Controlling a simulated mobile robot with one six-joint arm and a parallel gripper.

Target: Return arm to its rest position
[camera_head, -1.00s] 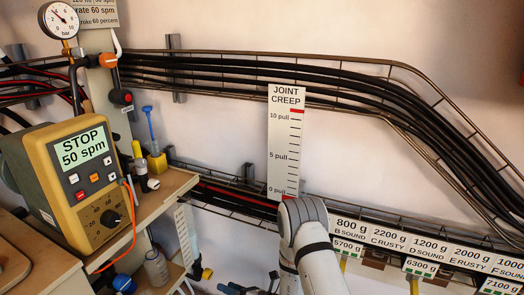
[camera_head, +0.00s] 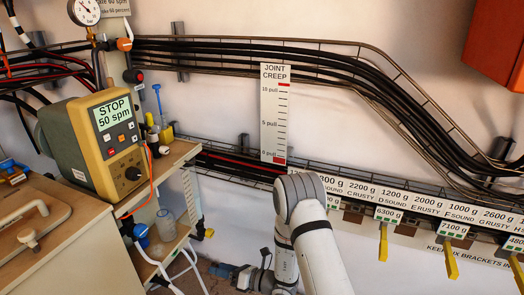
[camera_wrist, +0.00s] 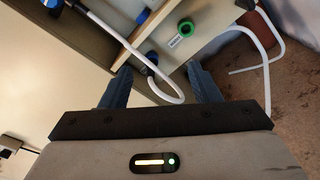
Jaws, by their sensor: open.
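My arm (camera_head: 313,235) rises in the lower middle of the head view, bent at a rounded grey and white joint, with a forearm reaching down. My gripper (camera_wrist: 160,82) shows in the wrist view with its two dark fingers spread wide. It is open and nothing is held between the fingers. A white hose (camera_wrist: 180,98) curves past, beyond or close to the fingers; I cannot tell the gap. In the head view the gripper end is low, right of the shelf unit, and partly cut off by the lower edge.
A yellow pump controller (camera_head: 108,145) reading "STOP 50 spm" stands on a wooden bench (camera_head: 160,178) at left. A joint creep scale (camera_head: 274,115) hangs behind my arm. Labelled yellow brackets (camera_head: 383,242) line the right wall. An orange box (camera_head: 497,45) is at upper right.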

